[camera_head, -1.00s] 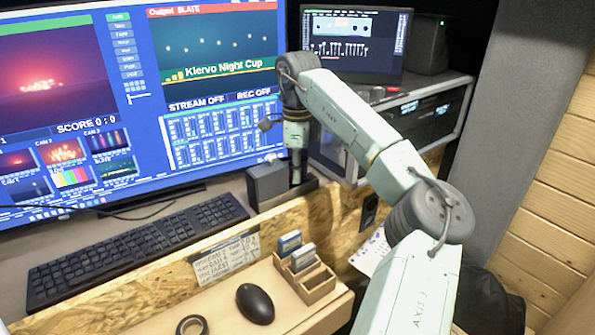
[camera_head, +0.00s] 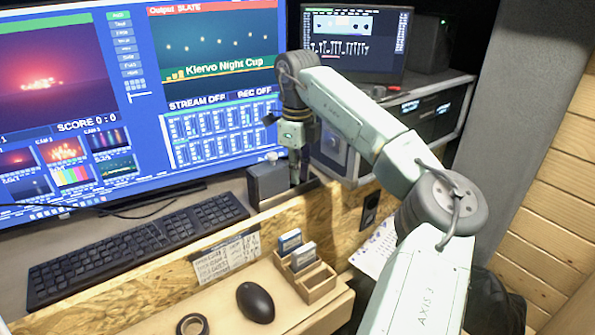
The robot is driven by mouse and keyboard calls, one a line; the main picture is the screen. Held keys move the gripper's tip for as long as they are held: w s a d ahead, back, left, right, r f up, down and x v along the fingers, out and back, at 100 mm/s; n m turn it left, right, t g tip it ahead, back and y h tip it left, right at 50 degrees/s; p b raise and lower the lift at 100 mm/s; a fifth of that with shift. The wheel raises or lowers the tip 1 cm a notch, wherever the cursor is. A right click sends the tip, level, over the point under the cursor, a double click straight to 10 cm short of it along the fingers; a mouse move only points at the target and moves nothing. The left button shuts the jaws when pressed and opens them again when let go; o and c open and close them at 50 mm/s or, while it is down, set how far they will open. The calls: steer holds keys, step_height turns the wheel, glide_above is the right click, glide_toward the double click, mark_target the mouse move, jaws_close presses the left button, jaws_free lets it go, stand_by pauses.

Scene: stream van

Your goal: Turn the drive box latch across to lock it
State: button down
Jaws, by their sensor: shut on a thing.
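The dark grey drive box (camera_head: 267,185) stands on the desk behind the wooden ledge, below the large screen's right part. My gripper (camera_head: 295,178) points down just right of the box's upright block, at its low right-hand part. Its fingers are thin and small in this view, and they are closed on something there. The latch cannot be made out; the fingers and the block hide that spot. I cannot tell the latch's angle.
A keyboard (camera_head: 140,245) lies left of the box. On the lower shelf are a black mouse (camera_head: 255,303), a tape roll (camera_head: 192,325) and a wooden holder (camera_head: 315,281) with small cards. A rack case (camera_head: 430,112) stands right of my gripper.

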steer(key=c, duration=1.7)
jaws_free()
